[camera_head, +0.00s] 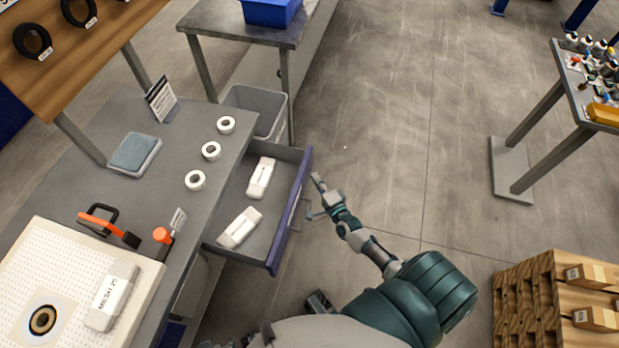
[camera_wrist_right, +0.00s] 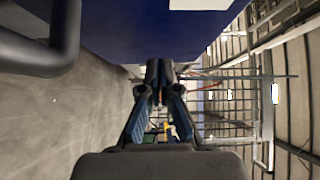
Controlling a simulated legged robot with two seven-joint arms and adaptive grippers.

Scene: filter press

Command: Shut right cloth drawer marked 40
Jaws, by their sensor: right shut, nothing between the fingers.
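The drawer (camera_head: 288,222) under the grey workbench is pulled out, with a dark blue front and two white packs (camera_head: 261,178) lying inside. The number on its front is not readable here. The blue front also fills the top of the right wrist view (camera_wrist_right: 200,40), with part of a white label. A dark bar handle (camera_wrist_right: 68,30) shows there at the left. My right gripper (camera_head: 317,180) is shut and empty, just outside the drawer front near its far end. Its closed fingers (camera_wrist_right: 160,72) point at the blue front; I cannot tell whether they touch. My left gripper is not seen.
The workbench (camera_head: 200,115) holds white rolls, a blue-grey pad, an orange-handled tool and a perforated white board. A grey bin (camera_head: 262,100) stands beyond the drawer. The floor right of the drawer is open. A wooden crate (camera_head: 540,300) stands at the lower right.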

